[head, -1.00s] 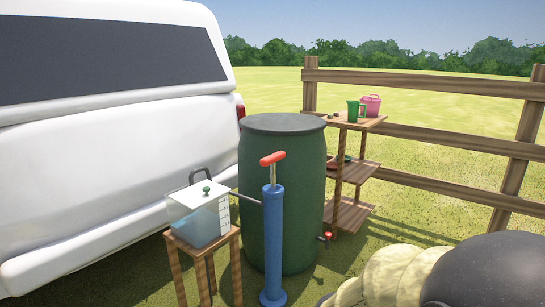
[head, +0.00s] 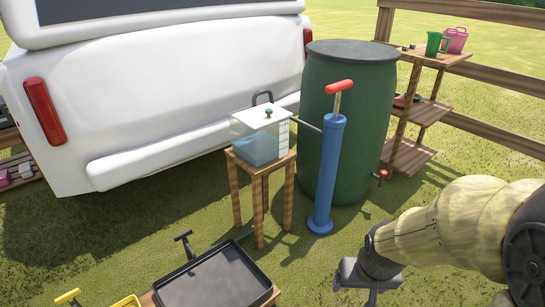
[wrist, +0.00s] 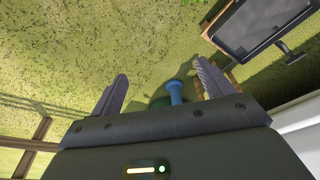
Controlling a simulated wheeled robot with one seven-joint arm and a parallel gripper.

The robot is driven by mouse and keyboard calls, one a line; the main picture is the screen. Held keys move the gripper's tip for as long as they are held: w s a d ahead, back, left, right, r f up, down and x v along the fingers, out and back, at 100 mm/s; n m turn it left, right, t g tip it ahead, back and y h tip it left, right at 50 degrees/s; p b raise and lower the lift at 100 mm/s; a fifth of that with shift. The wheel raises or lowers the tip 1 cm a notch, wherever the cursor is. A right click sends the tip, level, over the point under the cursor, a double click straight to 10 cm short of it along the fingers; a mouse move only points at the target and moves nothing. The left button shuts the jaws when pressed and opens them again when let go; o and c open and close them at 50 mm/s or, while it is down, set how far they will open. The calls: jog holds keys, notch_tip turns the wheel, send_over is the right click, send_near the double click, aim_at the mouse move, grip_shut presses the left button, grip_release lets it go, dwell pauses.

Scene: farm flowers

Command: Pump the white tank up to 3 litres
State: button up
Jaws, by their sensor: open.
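The white tank (head: 262,136) is a see-through box with a white lid, a green knob, a dark handle and a scale on its side; it holds bluish water. It stands on a small wooden stand (head: 262,172). A blue upright pump (head: 326,175) with a red T-handle (head: 339,86) stands right of it, joined to it by a thin pipe. The handle is a short way up on its rod. In the wrist view the pump (wrist: 176,92) shows beyond my gripper (wrist: 158,88), whose fingers are apart and empty. In the head view my gripper (head: 365,285) hangs at lower right, away from the pump.
A green barrel (head: 350,120) with a red-handled tap (head: 381,175) stands behind the pump. Shelves (head: 430,105) with green and pink jugs are at the right. A dark tray (head: 215,280) is in front, and a white vehicle (head: 170,90) behind.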

jog(key=p+v, duration=0.3)
jog(key=w+p+v, duration=0.1)
jog(key=p+v, duration=0.2)
jog(key=shift+w+r+p, duration=0.15)
jog(key=shift+r+p, duration=0.15)
jog(key=shift+r, duration=0.2)
jog(key=c, duration=1.4)
jog(key=p+v, duration=0.2)
jog(key=w+p+v, duration=0.1)
jog(key=p+v, duration=0.3)
jog(key=p, duration=0.1)
jog(key=shift+w+r, duration=0.2)
jog(key=shift+r, duration=0.35)
grip_shut()
jog(key=shift+s+f, duration=0.1)
jog(key=shift+f, duration=0.05)
